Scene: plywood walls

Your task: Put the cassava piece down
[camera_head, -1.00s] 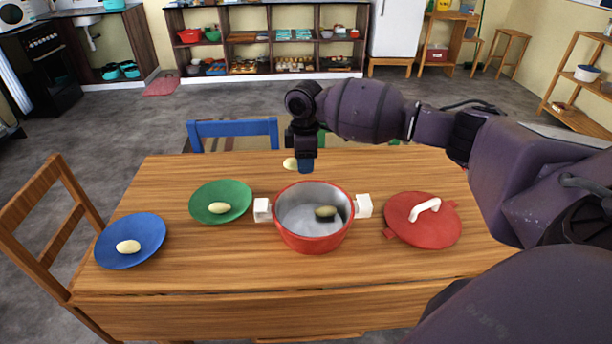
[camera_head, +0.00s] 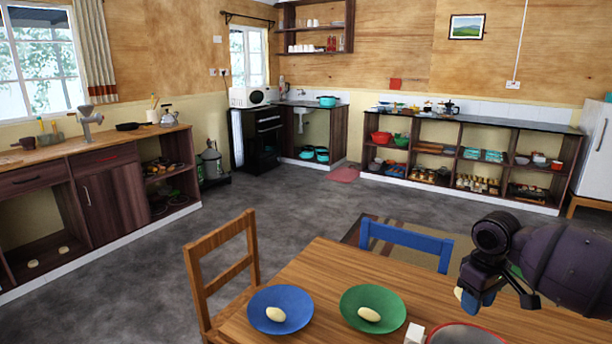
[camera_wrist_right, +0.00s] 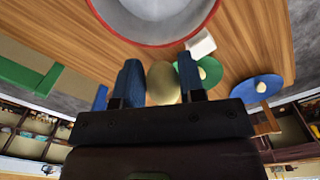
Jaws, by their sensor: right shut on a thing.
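My right gripper (camera_head: 474,299) is shut on a pale cassava piece (camera_head: 459,293), above the table beyond the pot. In the right wrist view the piece (camera_wrist_right: 163,84) sits between the two blue fingers (camera_wrist_right: 160,82). One cassava piece (camera_head: 276,314) lies on the blue plate (camera_head: 262,295), and another (camera_head: 369,314) lies on the green plate (camera_head: 390,297). The red pot (camera_head: 466,334) is cut off at the bottom edge; its grey inside (camera_wrist_right: 152,18) shows in the right wrist view. My left gripper is not in view.
The wooden table (camera_head: 320,262) has bare wood behind the plates. A wooden chair (camera_head: 228,262) stands at its left and a blue chair (camera_head: 406,241) behind it. A counter (camera_head: 95,165) runs along the left wall; open floor lies between.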

